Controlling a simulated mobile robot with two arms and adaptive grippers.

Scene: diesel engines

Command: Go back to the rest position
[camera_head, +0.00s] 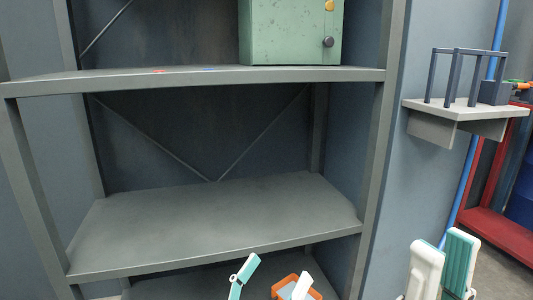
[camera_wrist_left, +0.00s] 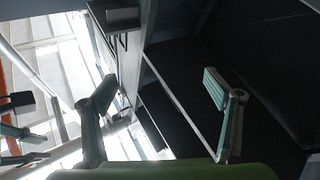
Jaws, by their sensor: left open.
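My left gripper (camera_head: 272,270) is at the bottom edge of the head view, in front of the lower part of the shelf unit. Its two fingers are spread apart. The left wrist view also shows them wide apart with nothing between them (camera_wrist_left: 158,88). My right gripper (camera_head: 444,250) is at the lower right of the head view, right of the shelf's post. Its white and teal fingers point up with a narrow gap and no object visible between them.
A grey shelf unit (camera_head: 215,222) fills the middle, its middle board bare. A green box (camera_head: 290,32) stands on the upper board. An orange object (camera_head: 285,289), partly hidden, shows behind my left fingers. A wall bracket (camera_head: 460,108) and red rack (camera_head: 500,232) are at right.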

